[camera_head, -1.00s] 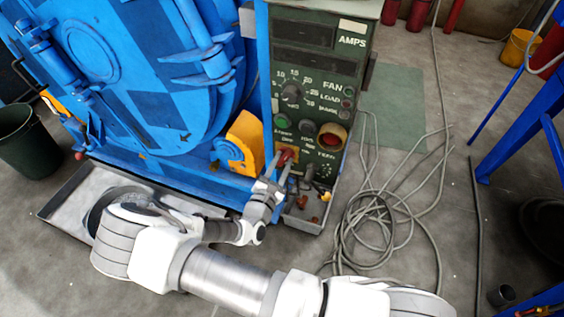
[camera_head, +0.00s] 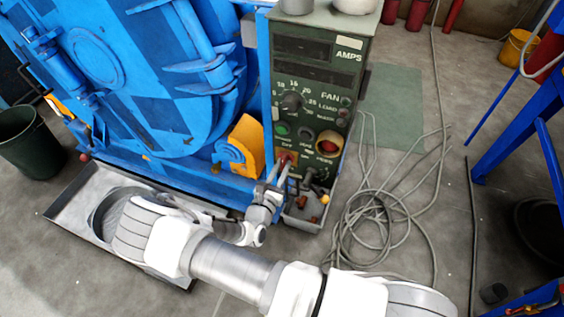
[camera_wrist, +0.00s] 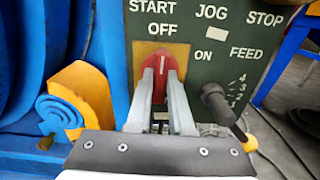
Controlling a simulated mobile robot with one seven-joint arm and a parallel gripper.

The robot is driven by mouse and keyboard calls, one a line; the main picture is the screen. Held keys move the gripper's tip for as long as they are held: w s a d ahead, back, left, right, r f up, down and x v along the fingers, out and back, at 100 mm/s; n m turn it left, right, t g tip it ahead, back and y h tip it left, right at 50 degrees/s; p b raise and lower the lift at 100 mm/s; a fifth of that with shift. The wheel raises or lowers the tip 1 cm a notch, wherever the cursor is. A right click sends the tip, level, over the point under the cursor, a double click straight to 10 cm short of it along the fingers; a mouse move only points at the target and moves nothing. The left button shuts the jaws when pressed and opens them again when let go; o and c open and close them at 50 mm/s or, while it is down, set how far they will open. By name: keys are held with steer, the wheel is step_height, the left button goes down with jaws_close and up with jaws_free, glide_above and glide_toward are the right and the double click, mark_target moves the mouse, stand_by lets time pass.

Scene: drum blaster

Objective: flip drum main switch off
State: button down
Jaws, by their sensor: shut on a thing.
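The main switch is a red rotary handle on a yellow square plate, low on the green control panel. In the wrist view the red handle (camera_wrist: 165,66) stands roughly upright below the OFF label, with ON to its right. My gripper (camera_wrist: 161,78) has its two grey fingers on either side of the handle, shut on it. The fingers partly cover the handle and the yellow plate (camera_wrist: 143,52). In the head view my gripper (camera_head: 277,170) reaches the switch (camera_head: 286,158) at the panel's lower left.
A black feed lever (camera_wrist: 218,100) sticks out right of my gripper. A yellow bracket (camera_head: 246,146) on the blue drum machine (camera_head: 150,80) stands close on the left. A small tray (camera_head: 302,222) with loose parts lies below the panel. Coiled cable (camera_head: 372,220) covers the floor at right.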

stand_by(0.4)
steer(key=c, duration=0.8)
jaws_free()
steer(key=p+v, duration=0.2)
steer(key=v, duration=1.5)
steer(key=shift+s+p, duration=0.15)
steer(key=shift+p, duration=0.2)
steer(key=shift+r, duration=0.1)
